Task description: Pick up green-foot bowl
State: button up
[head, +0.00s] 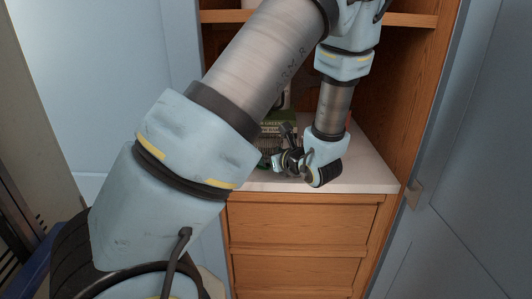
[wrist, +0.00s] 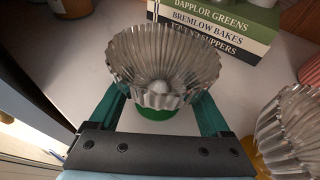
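The green-foot bowl is a clear fluted glass bowl (wrist: 165,65) on a green foot (wrist: 168,113). In the wrist view it stands upright on the white counter, between the two teal fingers of my gripper (wrist: 160,105). The fingers are wide apart, one on each side below the flared rim. Their tips are hidden by the bowl, and I cannot tell whether they touch it. In the head view my gripper (head: 280,160) is low over the counter, and the bowl is hard to make out there.
A second fluted glass vessel (wrist: 290,130) stands close on the right in the wrist view. Stacked books (wrist: 220,22) lie behind the bowl. The white counter (head: 365,175) sits in a wooden cupboard with side walls and a shelf above.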

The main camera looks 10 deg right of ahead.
jog(key=c, duration=1)
jog(key=shift+r, duration=0.1)
